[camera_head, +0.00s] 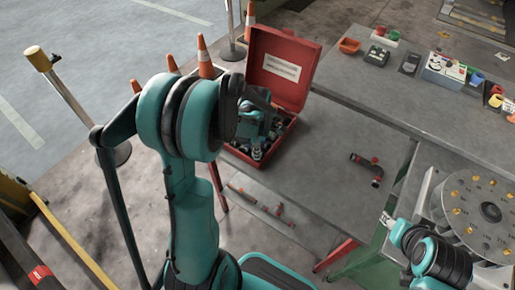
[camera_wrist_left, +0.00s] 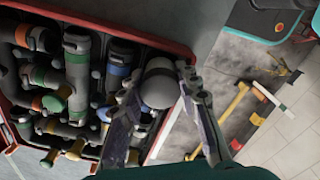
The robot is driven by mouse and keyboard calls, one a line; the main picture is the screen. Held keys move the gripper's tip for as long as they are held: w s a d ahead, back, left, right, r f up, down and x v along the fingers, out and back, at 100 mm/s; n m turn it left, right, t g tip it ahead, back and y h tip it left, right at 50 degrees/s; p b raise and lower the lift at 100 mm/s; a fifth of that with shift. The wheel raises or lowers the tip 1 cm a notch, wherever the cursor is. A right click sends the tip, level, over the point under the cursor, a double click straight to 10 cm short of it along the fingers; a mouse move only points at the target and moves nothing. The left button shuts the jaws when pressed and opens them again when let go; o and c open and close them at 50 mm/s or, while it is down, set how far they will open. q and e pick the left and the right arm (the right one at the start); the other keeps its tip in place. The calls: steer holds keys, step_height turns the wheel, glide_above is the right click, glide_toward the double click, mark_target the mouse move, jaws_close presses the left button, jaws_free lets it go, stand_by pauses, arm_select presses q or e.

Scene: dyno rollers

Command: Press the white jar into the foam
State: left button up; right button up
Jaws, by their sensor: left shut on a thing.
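The white jar (camera_wrist_left: 160,82), with a pale top and a greyer lower part, sits between the fingers of my left gripper (camera_wrist_left: 160,105) in the left wrist view. My left gripper is shut on it, over the right side of the open red case (camera_wrist_left: 182,50). The case also shows in the head view (camera_head: 292,62), with my left gripper (camera_head: 258,135) reaching into it. The dark foam (camera_wrist_left: 100,85) holds several pipe-like parts. The jar's lower end is hidden, so I cannot tell whether it touches the foam. My right gripper (camera_head: 390,221) is small and partly hidden at the right.
Loose fittings (camera_head: 370,168) lie on the grey bench (camera_head: 330,150), right of the case. A round plate with brass studs (camera_head: 485,212) stands at the right. Small bins and tools fill the back bench. Traffic cones (camera_head: 204,55) and a post (camera_head: 55,80) stand left.

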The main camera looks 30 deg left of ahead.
arm_select(q)
steer(key=shift+o, duration=0.2)
steer(key=shift+s+d+f+b, duration=0.25)
steer(key=shift+f+b, duration=0.3)
jaws_close()
steer(key=o, duration=1.3)
jaws_free()
steer(key=shift+o, duration=0.2)
steer(key=shift+w+a+f, duration=0.15)
steer(key=shift+w+f, duration=0.05)
steer(key=shift+r, duration=0.1)
steer(key=shift+r, duration=0.15)
steer(key=shift+r, duration=3.9)
steer(key=shift+r, duration=0.1)
